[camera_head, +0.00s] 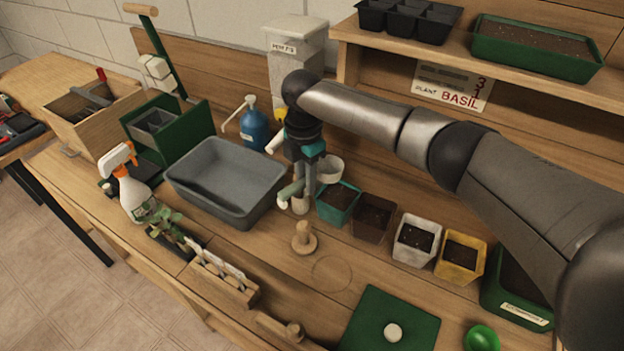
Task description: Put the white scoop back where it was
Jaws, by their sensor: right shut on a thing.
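My right gripper (303,188) hangs pointing down at mid-bench, between the grey tub and the row of pots. It is shut on what looks like the white scoop (330,168), whose round white bowl shows just right of the fingers, above and behind the teal pot (338,203). The grip itself is small and partly hidden by the gripper. A pale green rod-like piece (290,190) shows at the left of the fingers, and a small whitish piece (300,205) below them; I cannot tell what they belong to. My left gripper is out of view.
A grey tub (222,212) stands left, a blue pump bottle (254,128) behind it. Brown, white (416,253) and yellow (459,268) pots line the right. A wooden peg (304,243) stands in front, beside a faint ring outline (332,273) on clear bench. A dispenser (290,60) stands behind.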

